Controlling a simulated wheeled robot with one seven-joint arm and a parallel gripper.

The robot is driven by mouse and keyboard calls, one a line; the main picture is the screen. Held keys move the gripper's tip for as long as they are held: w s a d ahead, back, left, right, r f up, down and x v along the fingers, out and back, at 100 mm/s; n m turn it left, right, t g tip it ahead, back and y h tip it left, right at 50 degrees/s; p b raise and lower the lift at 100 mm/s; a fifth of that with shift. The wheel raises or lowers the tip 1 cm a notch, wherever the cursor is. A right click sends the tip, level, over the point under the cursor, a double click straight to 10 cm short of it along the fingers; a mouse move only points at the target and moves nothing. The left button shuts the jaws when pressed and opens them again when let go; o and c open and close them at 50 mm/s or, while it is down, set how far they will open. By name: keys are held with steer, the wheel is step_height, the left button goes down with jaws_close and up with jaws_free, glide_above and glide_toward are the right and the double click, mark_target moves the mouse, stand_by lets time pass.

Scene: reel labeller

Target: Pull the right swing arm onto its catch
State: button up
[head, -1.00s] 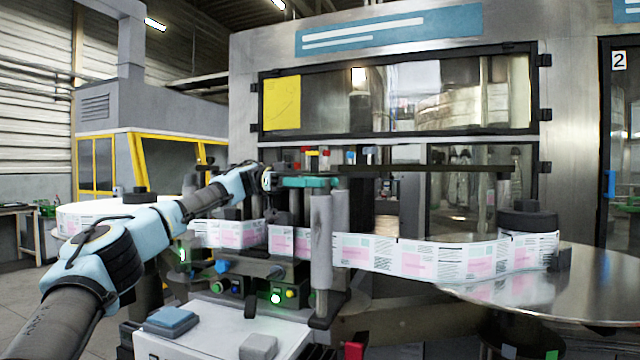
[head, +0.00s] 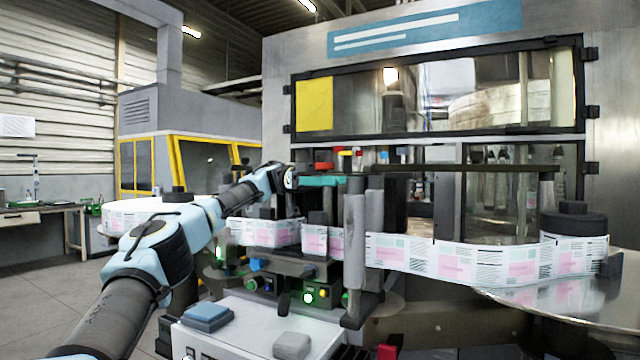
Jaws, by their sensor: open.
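The labeller's web of white and pink labels (head: 440,258) runs across the front of the machine. Two upright grey rollers, a front one (head: 355,240) and one just behind it (head: 376,230), stand mid-picture beside the web. A dark arm-like piece (head: 362,308) sits at the front roller's foot; it may be the right swing arm, but I cannot tell for sure. I cannot make out its catch. My gripper (head: 287,200) is left of the rollers, above the web, seen from behind. It is open, and I see nothing held; its fingertips are largely hidden among dark parts.
A full reel (head: 130,212) lies at left. A dark spool (head: 572,222) stands above the round steel table (head: 560,296) at right. The white cabinet (head: 245,338) in front carries a blue block (head: 206,313) and a grey block (head: 292,345). Open floor lies at left.

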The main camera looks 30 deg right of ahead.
steer(key=p+v, duration=0.6)
steer(key=shift+w, duration=0.15)
steer(key=shift+a, duration=0.15)
stand_by(0.5)
